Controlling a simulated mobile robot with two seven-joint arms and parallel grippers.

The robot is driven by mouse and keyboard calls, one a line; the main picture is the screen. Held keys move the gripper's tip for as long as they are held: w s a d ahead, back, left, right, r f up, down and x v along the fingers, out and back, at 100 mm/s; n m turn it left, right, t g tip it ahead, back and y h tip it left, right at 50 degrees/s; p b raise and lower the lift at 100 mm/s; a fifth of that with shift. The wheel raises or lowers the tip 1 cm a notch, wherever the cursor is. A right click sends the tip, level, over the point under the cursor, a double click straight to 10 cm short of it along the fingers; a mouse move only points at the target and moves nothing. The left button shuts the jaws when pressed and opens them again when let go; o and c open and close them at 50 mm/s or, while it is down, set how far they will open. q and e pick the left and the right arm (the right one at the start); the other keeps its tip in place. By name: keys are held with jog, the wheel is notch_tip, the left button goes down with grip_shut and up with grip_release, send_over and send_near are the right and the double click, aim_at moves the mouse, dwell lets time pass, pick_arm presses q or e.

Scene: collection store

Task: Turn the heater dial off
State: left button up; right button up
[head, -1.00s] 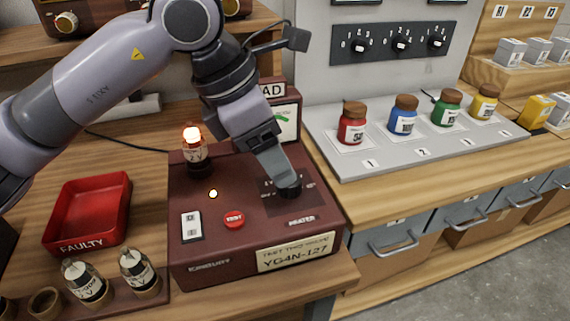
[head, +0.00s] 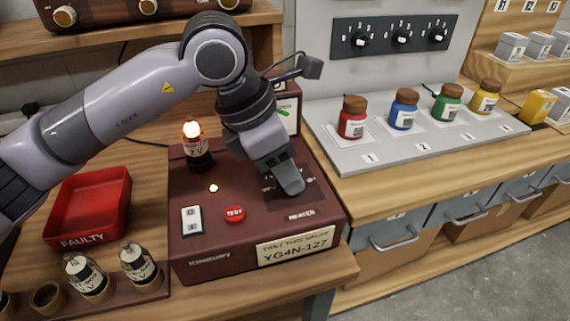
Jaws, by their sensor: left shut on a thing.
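The dark red tester box (head: 215,252) stands on the wooden bench, with the word HEATER at its front right. My left gripper (head: 287,182) reaches down onto the heater dial area on the right of its top and is shut on the dial. The gripper hides the dial, so I cannot read its setting. A valve (head: 196,150) in the box's back left socket glows orange at its top. A small lamp (head: 213,188) on the box is lit. My right gripper is not in view.
A white switch (head: 192,220) and red TEST button (head: 234,214) are left of the gripper. A red FAULTY tray (head: 64,241) and valves (head: 140,266) are on the left. Colored jars (head: 353,118) stand on the grey board (head: 345,165) at right.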

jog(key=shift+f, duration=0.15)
pick_arm(q)
jog(key=n+t+b, duration=0.1)
jog(key=n+b, duration=0.1)
jog(key=shift+f+b, duration=0.15)
jog(key=shift+b, duration=0.2)
jog(key=shift+s+d+n+y+b, duration=0.1)
jog(key=shift+n+y+b, duration=0.2)
jog(key=shift+n+b, duration=0.6)
jog(key=shift+n+t+b, duration=0.3)
jog(key=shift+n, duration=0.2)
jog(key=n+y+b, duration=0.1)
jog(key=n+b, duration=0.1)
jog(key=shift+n+t, duration=0.4)
jog(key=shift+n+y+b, duration=0.3)
jog(key=shift+n+b, duration=0.4)
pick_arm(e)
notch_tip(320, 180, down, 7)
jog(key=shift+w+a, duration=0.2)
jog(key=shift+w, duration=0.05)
pick_arm(q)
jog(key=shift+r, duration=0.2)
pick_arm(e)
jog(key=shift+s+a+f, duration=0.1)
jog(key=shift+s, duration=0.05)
pick_arm(q)
jog(key=o, duration=1)
